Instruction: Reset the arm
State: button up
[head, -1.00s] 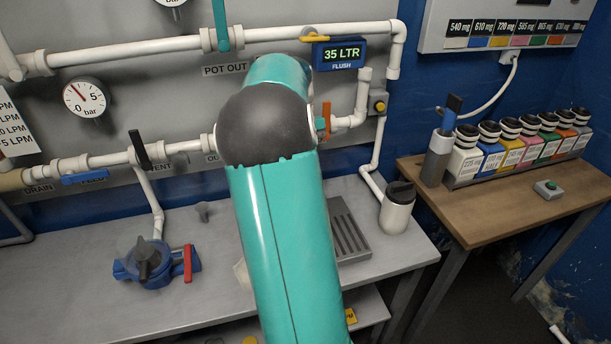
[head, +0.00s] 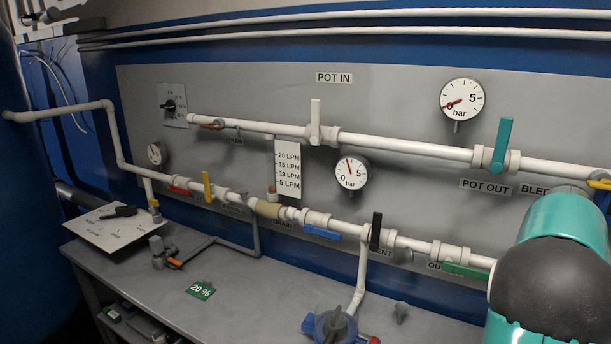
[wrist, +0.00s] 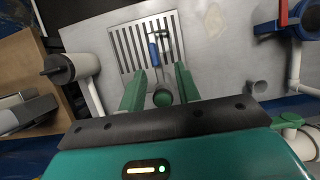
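My arm (head: 550,275) shows at the right edge of the head view, in front of the pipe panel; the gripper itself is out of that view. In the wrist view my gripper (wrist: 158,88) points down over the grey bench. Its two green fingers stand apart, with a gap between them. A small tool with a blue handle (wrist: 153,54) and a round dark green end (wrist: 162,98) shows between the fingers, over a slotted drain grate (wrist: 126,43). I see no finger touching it.
The panel carries pipes, coloured valve handles such as a teal one (head: 501,145), and gauges (head: 462,99). A blue pump-like fitting (head: 330,325) and a green 20 % tag (head: 200,290) are on the bench.

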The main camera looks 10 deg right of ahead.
jog(key=w+a+r+n+t+h, duration=0.1)
jog(key=w+a+r+n+t, duration=0.15)
jog(key=a, duration=0.85)
jog(key=s+a+n+t, duration=0.2)
jog(key=s+a+t, duration=0.1)
jog(key=a, duration=1)
jog(key=s+a+f+n+t+h, duration=0.1)
jog(key=s+a+n+t, duration=0.2)
jog(key=a, duration=1.1)
jog(key=s, duration=0.3)
jog(key=shift+f+h, duration=0.3)
jog(key=shift+d, duration=0.1)
